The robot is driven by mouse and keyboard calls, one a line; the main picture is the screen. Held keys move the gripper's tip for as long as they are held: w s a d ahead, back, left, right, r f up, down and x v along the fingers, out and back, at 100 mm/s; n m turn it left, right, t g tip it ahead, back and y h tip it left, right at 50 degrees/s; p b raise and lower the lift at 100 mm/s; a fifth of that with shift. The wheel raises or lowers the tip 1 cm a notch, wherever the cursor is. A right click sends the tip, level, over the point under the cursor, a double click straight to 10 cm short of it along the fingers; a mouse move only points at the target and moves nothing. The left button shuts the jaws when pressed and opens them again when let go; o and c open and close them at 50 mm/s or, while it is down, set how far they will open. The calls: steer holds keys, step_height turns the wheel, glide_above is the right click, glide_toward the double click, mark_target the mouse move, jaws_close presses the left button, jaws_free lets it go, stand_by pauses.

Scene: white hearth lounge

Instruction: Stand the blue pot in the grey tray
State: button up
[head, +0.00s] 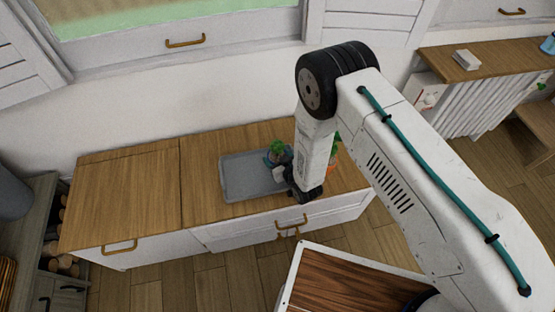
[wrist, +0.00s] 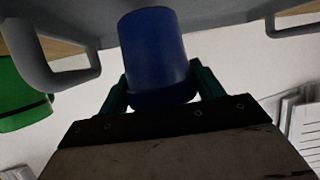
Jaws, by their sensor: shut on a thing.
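The blue pot (wrist: 155,55) is between the green fingers of my gripper (wrist: 160,88) in the wrist view, and my gripper is shut on it. In the head view the pot (head: 271,159), with a green plant in it, shows at the right part of the grey tray (head: 240,182). My gripper (head: 292,180) is at the tray's right edge, partly hidden by my arm. The tray's grey body and handles (wrist: 85,75) fill the top of the wrist view. I cannot tell whether the pot touches the tray's floor.
The tray lies on a wooden-topped white cabinet (head: 130,195), whose left part is clear. An orange object (head: 331,170) with green above it stands right of the tray, partly behind my arm. A green object (wrist: 18,95) shows at the wrist view's left.

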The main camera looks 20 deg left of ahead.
steer(key=shift+f, duration=0.65)
steer(key=shift+f, duration=0.15)
steer(key=o, duration=1.3)
